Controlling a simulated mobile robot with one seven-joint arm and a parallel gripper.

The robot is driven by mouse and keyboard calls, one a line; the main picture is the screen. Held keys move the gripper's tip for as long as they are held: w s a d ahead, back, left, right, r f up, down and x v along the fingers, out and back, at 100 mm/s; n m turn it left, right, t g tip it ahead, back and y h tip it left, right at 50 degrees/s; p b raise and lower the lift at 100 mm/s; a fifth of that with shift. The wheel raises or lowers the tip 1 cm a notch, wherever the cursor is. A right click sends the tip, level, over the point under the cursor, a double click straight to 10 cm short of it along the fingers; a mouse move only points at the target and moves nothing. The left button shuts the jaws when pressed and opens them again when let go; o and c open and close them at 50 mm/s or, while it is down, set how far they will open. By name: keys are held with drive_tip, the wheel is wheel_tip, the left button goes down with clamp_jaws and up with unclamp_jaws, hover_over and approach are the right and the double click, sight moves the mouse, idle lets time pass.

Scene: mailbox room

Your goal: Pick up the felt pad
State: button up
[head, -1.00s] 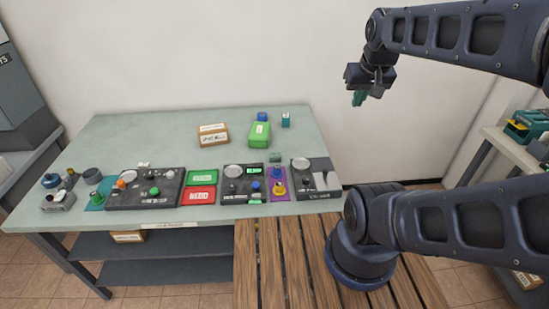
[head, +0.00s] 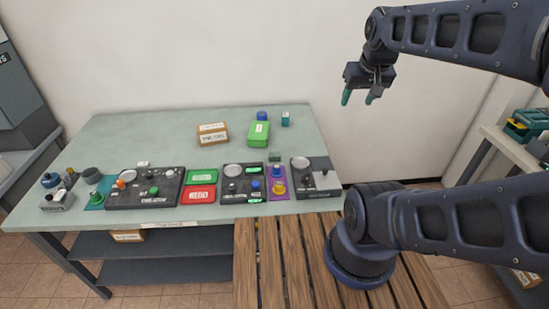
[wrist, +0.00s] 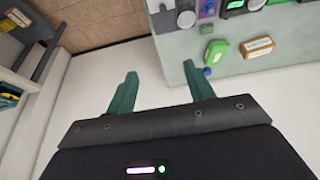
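No thing in view is plainly marked as the felt pad. A small dark green block or pad (head: 275,157) lies on the table between the green box and the purple mat; it may be the felt pad, but it is too small to tell. My gripper (head: 359,98) is raised in the air to the right of the table, well away from this piece. Its teal fingers are spread apart with nothing between them. The wrist view also shows the open, empty gripper (wrist: 160,88), with the pale wall and the table's edge beyond it.
The grey-green table (head: 140,140) carries dark control panels (head: 146,199), a red tray (head: 198,194), a purple mat (head: 279,195), a green box (head: 259,134) and a brown box (head: 213,134). The back left of the tabletop is clear. A shelf (head: 500,140) stands at the right.

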drive_tip(key=shift+o, duration=0.3)
drive_tip(key=shift+w, duration=0.1)
drive_tip(key=m+g+h, duration=0.5)
drive_tip(key=m, duration=1.3)
hover_over(274, 154)
drive_tip(key=a, duration=0.4)
wheel_tip(274, 154, down, 29)
drive_tip(key=shift+y, duration=0.3)
drive_tip(key=shift+w+x, duration=0.15)
drive_tip(key=shift+x, duration=2.35)
drive_tip(key=shift+w+x, duration=0.1)
drive_tip(key=shift+x, duration=2.35)
drive_tip(key=shift+c, duration=0.4)
